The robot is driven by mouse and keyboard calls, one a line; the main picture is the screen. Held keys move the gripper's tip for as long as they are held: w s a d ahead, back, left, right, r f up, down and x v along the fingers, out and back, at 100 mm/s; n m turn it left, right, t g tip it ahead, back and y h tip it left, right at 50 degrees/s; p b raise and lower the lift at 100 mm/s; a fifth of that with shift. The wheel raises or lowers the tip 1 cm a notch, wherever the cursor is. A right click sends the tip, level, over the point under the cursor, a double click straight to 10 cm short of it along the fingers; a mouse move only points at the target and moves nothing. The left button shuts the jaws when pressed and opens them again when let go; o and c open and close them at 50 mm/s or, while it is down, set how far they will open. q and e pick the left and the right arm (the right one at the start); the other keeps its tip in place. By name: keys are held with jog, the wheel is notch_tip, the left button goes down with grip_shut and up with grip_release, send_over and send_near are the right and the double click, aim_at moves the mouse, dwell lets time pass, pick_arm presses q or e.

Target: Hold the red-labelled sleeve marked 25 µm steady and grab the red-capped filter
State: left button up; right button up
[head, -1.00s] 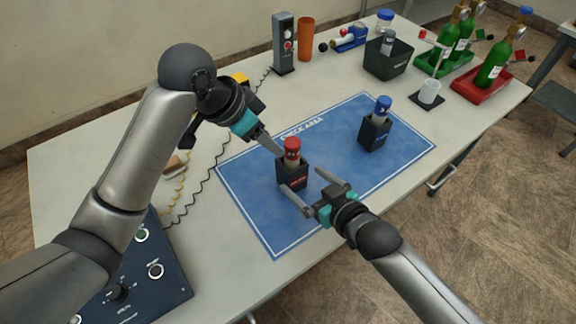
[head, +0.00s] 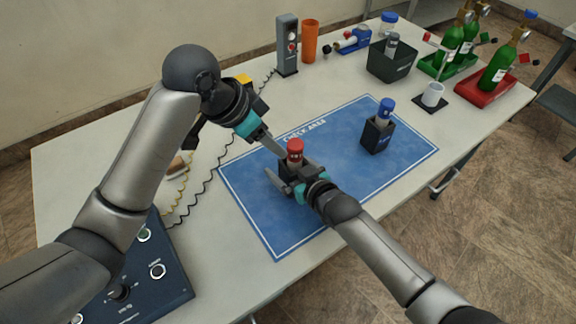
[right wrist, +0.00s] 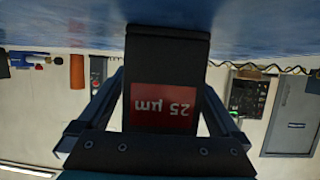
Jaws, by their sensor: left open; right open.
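The red-capped filter (head: 295,147) stands upright in the black sleeve (head: 287,168) on the blue mat. In the right wrist view the sleeve's red label (right wrist: 161,105) reads 25 µm, upside down, and fills the space between the fingers. My right gripper (head: 290,176) is open, with its fingers on either side of the sleeve; I cannot tell whether they touch it. My left gripper (head: 272,143) is open, its fingertips just left of the red cap and close to it. The right gripper hides part of the sleeve in the head view.
A blue-capped filter (head: 386,109) stands in another black sleeve (head: 376,135) further right on the blue mat (head: 330,120). A control box (head: 135,280) is at the front left. Green bottles in trays, a dark bin (head: 391,66) and an orange cup (head: 310,42) stand at the back.

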pick_arm(q)
jog(key=shift+o, duration=0.2)
pick_arm(e)
jog(key=c, duration=1.4)
pick_arm(q)
jog(key=shift+o, duration=1.4)
jog(key=shift+d+r, duration=0.15)
pick_arm(e)
jog(key=shift+c, duration=0.2)
pick_arm(q)
jog(key=shift+o, duration=0.7)
jog(key=shift+d+r+n, duration=0.15)
jog(key=shift+d+n, duration=0.05)
jog(key=shift+n, duration=0.2)
jog(key=n+t+y, duration=0.1)
jog(key=n+y, duration=0.3)
jog(key=n, duration=0.4)
send_near(294, 147)
jog(key=x, duration=0.6)
jog(key=shift+w+f, duration=0.25)
jog(key=shift+w, duration=0.15)
jog(key=shift+s+x, duration=0.2)
jog(key=shift+x, duration=2.45)
